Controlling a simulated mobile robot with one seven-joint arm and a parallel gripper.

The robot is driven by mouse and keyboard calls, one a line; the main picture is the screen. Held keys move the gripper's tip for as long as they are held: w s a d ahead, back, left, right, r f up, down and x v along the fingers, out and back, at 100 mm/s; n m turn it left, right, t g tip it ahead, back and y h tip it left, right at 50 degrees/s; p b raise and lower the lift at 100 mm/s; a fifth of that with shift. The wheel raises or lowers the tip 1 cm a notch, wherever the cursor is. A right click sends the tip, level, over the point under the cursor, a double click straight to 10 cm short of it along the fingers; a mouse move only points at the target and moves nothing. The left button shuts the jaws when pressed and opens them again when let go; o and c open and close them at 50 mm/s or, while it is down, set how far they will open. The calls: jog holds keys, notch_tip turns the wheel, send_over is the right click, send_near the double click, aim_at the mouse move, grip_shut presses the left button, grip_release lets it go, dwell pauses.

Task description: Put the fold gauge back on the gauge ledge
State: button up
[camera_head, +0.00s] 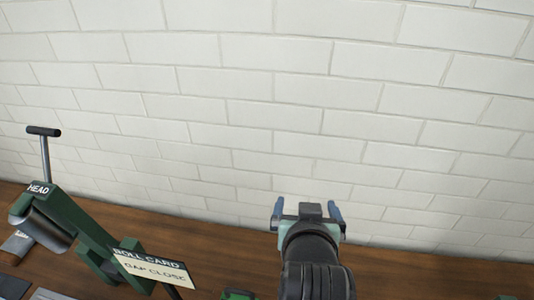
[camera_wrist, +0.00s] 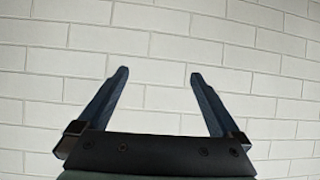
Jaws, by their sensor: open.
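My gripper (camera_head: 306,208) is open and empty, raised in front of the white brick wall in the head view. In the wrist view my gripper (camera_wrist: 158,85) shows two blue fingers spread apart with only wall between them. I cannot make out the fold gauge or the gauge ledge in either view.
A wooden bench top (camera_head: 225,250) runs along the wall. A green machine (camera_head: 85,235) marked HEAD, with a T-handle (camera_head: 44,140), stands at the left. A sign (camera_head: 150,267) reads ROLL CARD, GAP CLOSE. A small green object (camera_head: 238,294) is cut off at the bottom edge. The bench right of my arm looks mostly clear.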

notch_tip(320, 180, up, 19)
jog(key=w+a+t, duration=0.2)
jog(key=a+t, duration=0.1)
jog(key=t, duration=0.3)
jog(key=s+a+r+t, duration=0.1)
jog(key=s+r+t, duration=0.2)
jog(key=r, duration=0.5)
jog(key=s+a+r+n+t+y, duration=0.1)
jog(key=s+a+r+t, duration=0.1)
jog(key=s+r, duration=0.3)
jog(key=s+a+r+t, duration=0.1)
jog(key=s+r+t, duration=0.3)
jog(key=r, duration=0.7)
jog(key=shift+a+r+t+y, duration=0.25)
jog(key=shift+a+t+y, duration=0.05)
jog(key=shift+t+y, duration=0.1)
jog(key=shift+s, duration=0.1)
